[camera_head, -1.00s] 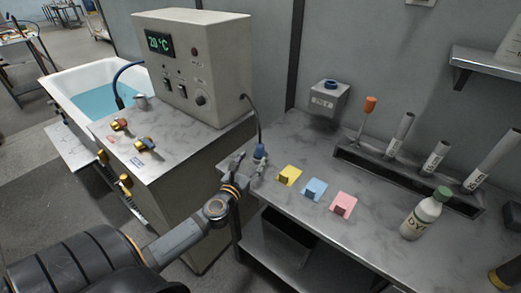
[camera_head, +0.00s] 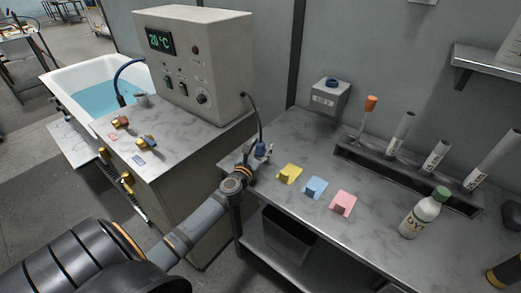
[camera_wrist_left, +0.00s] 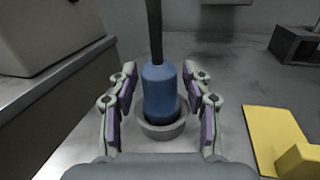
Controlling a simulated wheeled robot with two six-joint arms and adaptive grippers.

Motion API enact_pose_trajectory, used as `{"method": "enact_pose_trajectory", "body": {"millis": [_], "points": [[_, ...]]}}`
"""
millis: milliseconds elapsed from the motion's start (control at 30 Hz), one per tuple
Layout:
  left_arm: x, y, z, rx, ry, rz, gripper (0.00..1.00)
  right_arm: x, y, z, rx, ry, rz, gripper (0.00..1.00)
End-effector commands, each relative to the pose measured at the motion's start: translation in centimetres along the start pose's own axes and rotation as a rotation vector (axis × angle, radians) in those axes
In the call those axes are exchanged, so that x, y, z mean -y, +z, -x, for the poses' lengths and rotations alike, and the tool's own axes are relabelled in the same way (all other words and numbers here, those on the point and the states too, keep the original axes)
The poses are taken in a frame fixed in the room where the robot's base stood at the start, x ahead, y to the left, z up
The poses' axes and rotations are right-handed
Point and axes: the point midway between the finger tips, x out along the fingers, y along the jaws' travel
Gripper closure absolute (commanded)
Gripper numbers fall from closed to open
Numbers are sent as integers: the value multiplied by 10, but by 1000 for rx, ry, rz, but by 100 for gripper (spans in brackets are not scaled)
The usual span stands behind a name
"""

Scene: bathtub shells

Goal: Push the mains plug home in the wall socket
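The blue mains plug (camera_head: 260,150) stands upright at the left end of the bench, with a black cable rising from its top. In the left wrist view the plug (camera_wrist_left: 160,93) sits in a round grey holder (camera_wrist_left: 161,127). My left gripper (camera_head: 258,157) is at the plug; in the wrist view its fingers (camera_wrist_left: 161,112) stand open on either side, with a gap to the plug on both sides. A grey box (camera_head: 318,101) with a blue round top, seemingly the wall socket, is mounted on the wall behind the bench. My right gripper is not in view.
The control cabinet (camera_head: 220,55) stands left of the plug. Yellow (camera_head: 289,174), blue (camera_head: 314,188) and pink (camera_head: 342,204) blocks lie to its right. A rack (camera_head: 390,170) with tubes and an orange-handled tool, and a dye bottle (camera_head: 421,215), stand further right.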

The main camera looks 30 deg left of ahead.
Motion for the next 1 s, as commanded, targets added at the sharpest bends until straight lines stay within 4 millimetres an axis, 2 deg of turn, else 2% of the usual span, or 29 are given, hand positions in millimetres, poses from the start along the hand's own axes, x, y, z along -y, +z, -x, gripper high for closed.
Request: {"method": "enact_pose_trajectory", "body": {"millis": [33, 300, 533, 667, 833, 1000], "points": [[0, 0, 0, 0, 0, 0, 62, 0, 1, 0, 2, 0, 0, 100], [0, 0, 0, 0, 0, 0, 99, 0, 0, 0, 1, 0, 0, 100], [0, 1, 0, 1, 0, 0, 100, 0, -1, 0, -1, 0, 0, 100], [0, 9, 0, 2, 0, -1, 100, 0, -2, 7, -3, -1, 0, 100], [-2, 40, 0, 2, -1, -1, 100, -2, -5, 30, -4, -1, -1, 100], [17, 83, 29, 1, -2, 3, 100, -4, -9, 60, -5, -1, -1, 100]]}}
